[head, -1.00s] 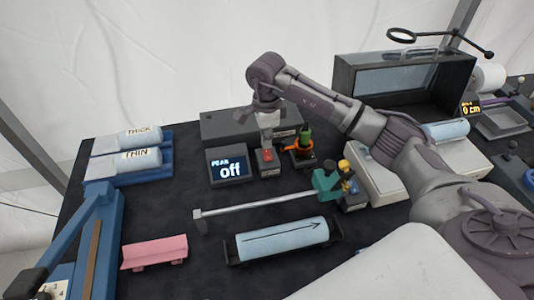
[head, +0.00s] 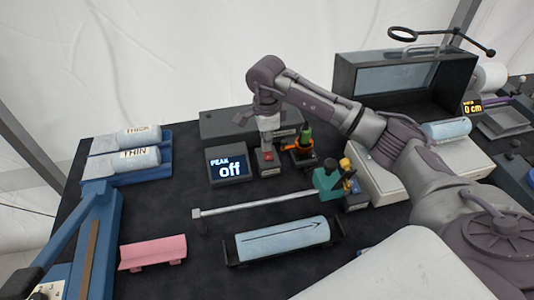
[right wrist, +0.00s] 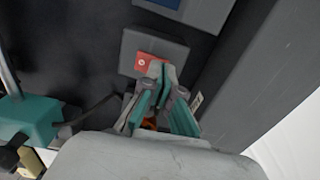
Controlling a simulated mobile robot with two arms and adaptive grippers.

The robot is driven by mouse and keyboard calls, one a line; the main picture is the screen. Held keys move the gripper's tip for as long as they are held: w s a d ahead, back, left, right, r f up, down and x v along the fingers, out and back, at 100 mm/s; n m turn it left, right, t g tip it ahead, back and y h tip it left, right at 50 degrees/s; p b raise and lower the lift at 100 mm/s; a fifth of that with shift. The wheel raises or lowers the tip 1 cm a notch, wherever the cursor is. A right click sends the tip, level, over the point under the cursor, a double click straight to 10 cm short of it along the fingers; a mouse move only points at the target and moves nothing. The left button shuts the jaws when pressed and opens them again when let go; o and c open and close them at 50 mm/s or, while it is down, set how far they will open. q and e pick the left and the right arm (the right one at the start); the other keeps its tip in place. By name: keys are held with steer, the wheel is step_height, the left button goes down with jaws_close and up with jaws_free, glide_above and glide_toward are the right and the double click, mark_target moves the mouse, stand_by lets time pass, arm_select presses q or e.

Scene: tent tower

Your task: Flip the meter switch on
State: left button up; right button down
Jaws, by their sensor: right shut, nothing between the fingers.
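The meter (head: 229,168) is a dark box whose screen reads "PEAK off". The meter switch (head: 267,157) is a small red rocker on a grey block just right of the meter. It also shows in the right wrist view (right wrist: 146,62), partly covered by my fingertips. My right gripper (head: 267,141) points down, shut and empty, right at the red rocker. In the right wrist view its closed fingertips (right wrist: 161,72) overlap the rocker's edge; I cannot tell whether they touch it. My left gripper is not in view.
A block with an orange and green part (head: 303,150) stands close right of the switch. A long dark box (head: 235,123) lies behind. A metal rod with a teal clamp (head: 327,183) and a blue cylinder in a cradle (head: 283,238) lie in front.

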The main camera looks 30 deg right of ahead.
steer(key=shift+f+b, duration=0.35)
steer(key=shift+f, duration=0.15)
steer(key=shift+r, duration=0.1)
steer(key=shift+r+p, duration=1.95)
steer(key=shift+r, duration=1.5)
